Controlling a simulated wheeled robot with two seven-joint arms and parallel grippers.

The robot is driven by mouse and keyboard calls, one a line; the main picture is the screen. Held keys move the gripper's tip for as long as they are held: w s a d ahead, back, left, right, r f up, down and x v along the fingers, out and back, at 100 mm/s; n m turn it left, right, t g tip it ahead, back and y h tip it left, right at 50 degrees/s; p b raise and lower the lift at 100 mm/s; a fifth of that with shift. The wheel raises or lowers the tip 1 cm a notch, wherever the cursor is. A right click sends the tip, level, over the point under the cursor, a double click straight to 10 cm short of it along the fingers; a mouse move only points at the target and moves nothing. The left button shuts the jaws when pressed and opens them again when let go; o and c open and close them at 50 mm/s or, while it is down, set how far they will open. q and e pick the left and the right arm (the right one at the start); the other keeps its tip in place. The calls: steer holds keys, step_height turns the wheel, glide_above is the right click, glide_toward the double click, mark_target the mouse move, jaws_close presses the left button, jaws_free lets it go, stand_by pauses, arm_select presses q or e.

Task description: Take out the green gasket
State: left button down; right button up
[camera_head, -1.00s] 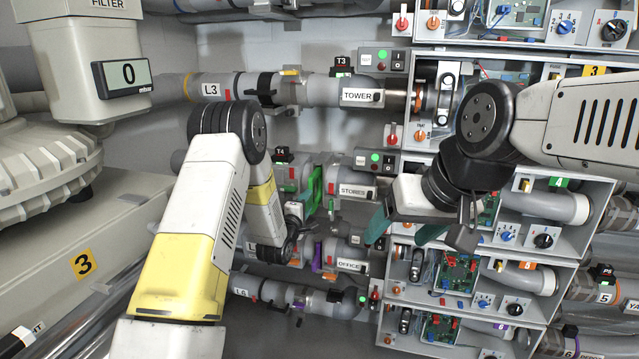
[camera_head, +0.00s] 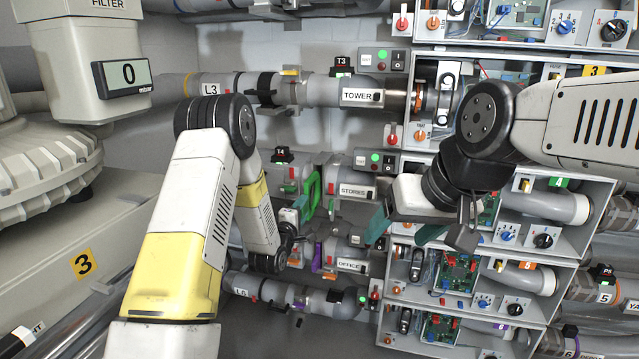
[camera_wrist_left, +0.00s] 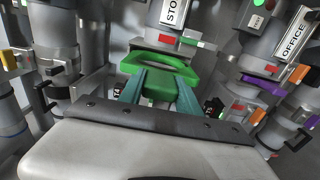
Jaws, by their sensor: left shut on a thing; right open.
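The green gasket (camera_head: 312,193) is by the pipe with the STORES label (camera_head: 356,190), in the middle of the head view. In the left wrist view the gasket (camera_wrist_left: 160,66) is a flat green piece with a long opening, in front of the grey pipe joint. I cannot tell whether its far edge is clear of the joint. My left gripper (camera_wrist_left: 160,94) has teal fingers shut on the near part of the gasket; it also shows in the head view (camera_head: 298,212), partly hidden by its wrist. My right gripper (camera_head: 405,232) is open and empty, right of the STORES pipe.
The TOWER pipe (camera_head: 335,92) runs above and the OFFICE pipe (camera_head: 348,264) below, close to my left gripper. A purple gasket (camera_wrist_left: 238,108) is at the OFFICE joint. Grey cabinets with circuit boards (camera_head: 458,275) stand at the right. The filter unit (camera_head: 85,60) is at the left.

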arm_select(q)
steer(key=v, duration=0.6)
steer(key=shift+s, duration=0.2)
stand_by(0.4)
